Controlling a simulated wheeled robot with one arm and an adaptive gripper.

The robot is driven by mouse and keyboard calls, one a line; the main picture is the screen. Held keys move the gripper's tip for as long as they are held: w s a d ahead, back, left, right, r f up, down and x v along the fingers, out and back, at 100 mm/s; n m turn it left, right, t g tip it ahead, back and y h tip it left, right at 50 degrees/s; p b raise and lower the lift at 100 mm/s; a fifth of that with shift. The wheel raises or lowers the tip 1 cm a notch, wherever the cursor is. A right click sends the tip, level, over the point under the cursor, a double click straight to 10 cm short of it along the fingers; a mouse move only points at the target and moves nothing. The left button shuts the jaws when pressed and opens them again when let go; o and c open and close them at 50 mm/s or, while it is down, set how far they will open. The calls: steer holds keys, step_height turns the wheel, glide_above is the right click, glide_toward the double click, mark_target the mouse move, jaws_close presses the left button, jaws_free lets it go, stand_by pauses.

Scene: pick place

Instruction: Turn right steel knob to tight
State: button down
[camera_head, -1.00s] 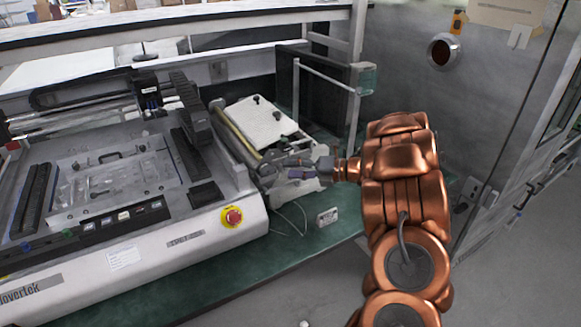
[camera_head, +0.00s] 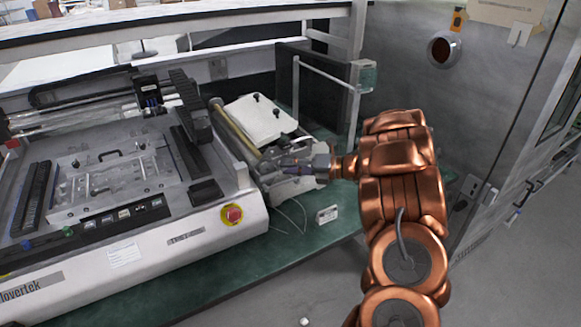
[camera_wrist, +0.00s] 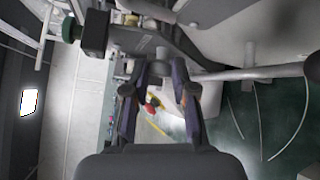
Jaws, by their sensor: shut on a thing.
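In the head view my gripper (camera_head: 272,163) reaches left from my arm to the fixture at the right end of the machine. In the wrist view the two fingers (camera_wrist: 160,64) stand a little apart with their tips closing around the small steel knob (camera_wrist: 162,52), which shows between them. My gripper is shut on it. In the head view the fingers hide the knob. How far the knob is turned cannot be told.
The printer-like machine (camera_head: 140,250) with a red stop button (camera_head: 232,214) fills the left. A white plate with black knobs (camera_head: 255,120) lies behind the gripper. Thin cables (camera_head: 290,218) lie on the green table (camera_head: 250,262).

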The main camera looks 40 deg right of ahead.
steer(key=shift+f+b, duration=0.1)
steer(key=shift+b, duration=0.2)
steer(key=m+t+y+b, duration=0.1)
steer(key=m+b, duration=0.1)
steer(key=b, duration=0.2)
steer(key=m+t+y+b, duration=0.1)
steer(key=m+t+b, duration=0.1)
steer(key=b, duration=0.2)
steer(key=f+m+t+y+b, duration=0.1)
steer(key=m+t+b, duration=0.1)
steer(key=m+b, duration=0.1)
steer(key=shift+a+f+b, duration=0.1)
steer(key=shift+a+b, duration=0.05)
steer(key=shift+b, duration=0.6)
steer(key=shift+t, duration=0.4)
steer(key=c, duration=0.9)
jaws_free()
steer(key=shift+c, duration=0.2)
